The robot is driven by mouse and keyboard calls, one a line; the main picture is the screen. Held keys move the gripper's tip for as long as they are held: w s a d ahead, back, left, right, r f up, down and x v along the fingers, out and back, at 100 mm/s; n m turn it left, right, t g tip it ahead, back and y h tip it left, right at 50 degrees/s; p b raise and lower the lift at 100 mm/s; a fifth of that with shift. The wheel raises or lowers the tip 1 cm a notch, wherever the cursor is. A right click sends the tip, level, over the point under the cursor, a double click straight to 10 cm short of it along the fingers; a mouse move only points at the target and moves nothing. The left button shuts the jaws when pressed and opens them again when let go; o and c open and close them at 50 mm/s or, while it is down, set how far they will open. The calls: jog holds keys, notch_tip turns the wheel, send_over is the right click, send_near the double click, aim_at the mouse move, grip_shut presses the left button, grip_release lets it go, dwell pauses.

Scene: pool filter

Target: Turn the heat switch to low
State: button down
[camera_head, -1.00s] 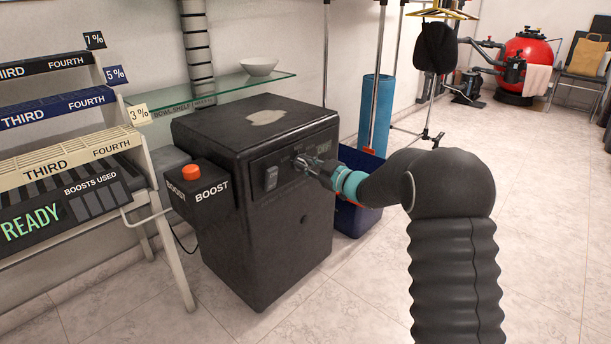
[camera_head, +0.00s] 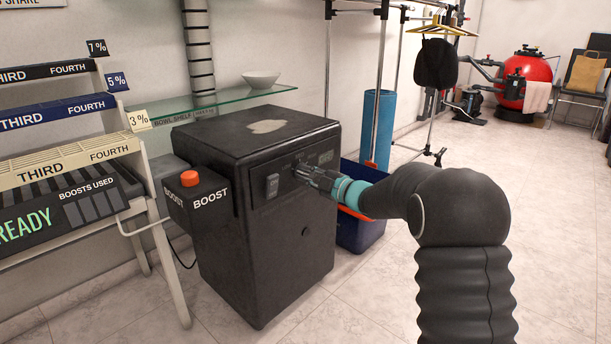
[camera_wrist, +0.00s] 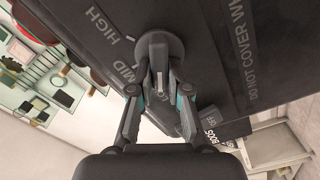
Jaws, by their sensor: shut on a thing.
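The heater (camera_head: 262,215) is a dark box with a control panel on its front. My gripper (camera_head: 306,174) is at the upper middle of this panel and hides the heat switch in the head view. In the wrist view, the switch is a dark round knob (camera_wrist: 160,46) with a raised grip. My gripper (camera_wrist: 158,82) is shut on that grip, a finger on each side. A third label, beginning with L, is partly hidden between the fingers. The knob's exact setting is hard to tell.
A rocker switch (camera_head: 272,186) is left of my gripper on the panel. A boost box with an orange button (camera_head: 189,178) sticks out at the heater's left. A blue bin (camera_head: 360,232) stands at its right. The floor on the right is open.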

jog(key=shift+w+d, duration=0.1)
jog(key=shift+d, duration=0.05)
jog(key=c, duration=1.2)
grip_release()
jog(key=shift+d, duration=0.1)
jog(key=shift+o, duration=0.4)
jog(key=shift+a, duration=0.2)
jog(key=shift+d, duration=0.1)
jog(key=v, duration=1.2)
jog(key=shift+f, duration=0.1)
